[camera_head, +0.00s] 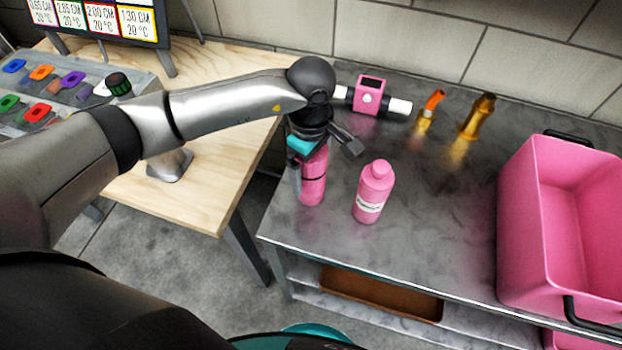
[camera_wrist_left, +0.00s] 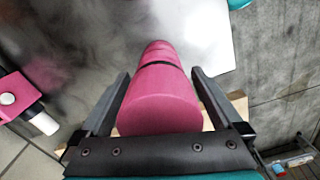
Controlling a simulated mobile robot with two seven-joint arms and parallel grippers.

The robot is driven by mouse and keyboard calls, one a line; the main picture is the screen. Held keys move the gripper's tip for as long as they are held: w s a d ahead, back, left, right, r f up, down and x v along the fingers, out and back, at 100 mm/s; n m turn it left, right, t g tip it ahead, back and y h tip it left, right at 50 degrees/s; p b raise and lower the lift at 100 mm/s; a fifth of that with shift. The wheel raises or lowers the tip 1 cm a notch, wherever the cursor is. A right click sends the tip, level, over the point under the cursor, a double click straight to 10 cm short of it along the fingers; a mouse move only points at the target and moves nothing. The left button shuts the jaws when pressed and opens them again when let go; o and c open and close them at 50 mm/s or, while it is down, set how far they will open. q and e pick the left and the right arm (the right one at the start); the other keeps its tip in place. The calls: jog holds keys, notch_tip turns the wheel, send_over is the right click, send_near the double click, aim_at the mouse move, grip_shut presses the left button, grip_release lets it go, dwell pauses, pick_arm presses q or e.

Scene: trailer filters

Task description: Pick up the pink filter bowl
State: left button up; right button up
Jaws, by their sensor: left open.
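The pink filter bowl (camera_head: 313,180) is a pink cylinder with a dark band, near the left edge of the grey metal table (camera_head: 440,240). In the left wrist view the bowl (camera_wrist_left: 160,103) lies between the two fingers, its round end facing the camera. My left gripper (camera_head: 322,163) is open and comes down over the bowl from above; in the wrist view its fingers (camera_wrist_left: 160,78) stand on either side of it. I cannot tell whether either finger touches it. The arm and gripper hide the bowl's upper part in the head view. My right gripper is not in view.
A pink labelled bottle (camera_head: 374,190) stands just right of the bowl. A pink housing with white pipe ends (camera_head: 369,98) lies behind. Two brass fittings (camera_head: 478,117) stand at the back, and a large pink crate (camera_head: 530,220) is at the right. A wooden table (camera_head: 200,205) adjoins on the left.

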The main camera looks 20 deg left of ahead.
pick_arm(q)
jog(key=shift+f, duration=0.25)
jog(key=c, duration=1.4)
jog(key=shift+r, duration=0.15)
notch_tip(320, 180, up, 20)
jog(key=p, duration=0.1)
